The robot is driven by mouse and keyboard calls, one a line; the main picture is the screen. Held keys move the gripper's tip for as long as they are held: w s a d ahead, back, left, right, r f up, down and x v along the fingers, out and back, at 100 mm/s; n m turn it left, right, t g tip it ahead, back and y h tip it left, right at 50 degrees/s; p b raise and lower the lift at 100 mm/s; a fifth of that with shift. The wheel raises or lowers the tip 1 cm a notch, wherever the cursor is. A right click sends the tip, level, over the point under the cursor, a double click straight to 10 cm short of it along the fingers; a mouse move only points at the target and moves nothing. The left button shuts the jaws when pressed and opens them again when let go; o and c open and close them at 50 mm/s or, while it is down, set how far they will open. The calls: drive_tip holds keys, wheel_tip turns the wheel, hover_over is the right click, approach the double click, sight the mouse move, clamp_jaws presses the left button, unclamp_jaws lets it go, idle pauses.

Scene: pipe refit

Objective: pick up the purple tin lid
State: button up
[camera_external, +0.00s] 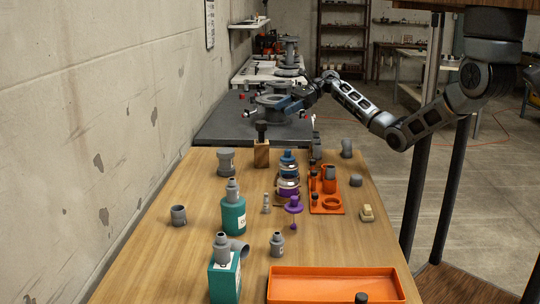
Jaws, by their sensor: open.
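A purple disc with a small knob on top (293,204), which looks like the tin lid, is near the middle of the wooden table. A small purple piece shows just below it, and I cannot tell how the two connect. My gripper (284,106) is open, high and far behind the lid, near the grey pipe fittings at the back. Its fingertips are small and hard to make out. I see nothing held.
An orange tray (335,272) is at the table's front, and a smaller orange holder (328,207) with fittings is right of the tins. A teal bottle (233,216), a teal box (224,281) and grey pipe pieces stand left and in front. Bare wood lies at far left.

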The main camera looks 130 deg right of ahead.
drive_tip(key=shift+o, duration=0.4)
drive_tip(key=shift+o, duration=0.7)
drive_tip(key=shift+r, duration=0.15)
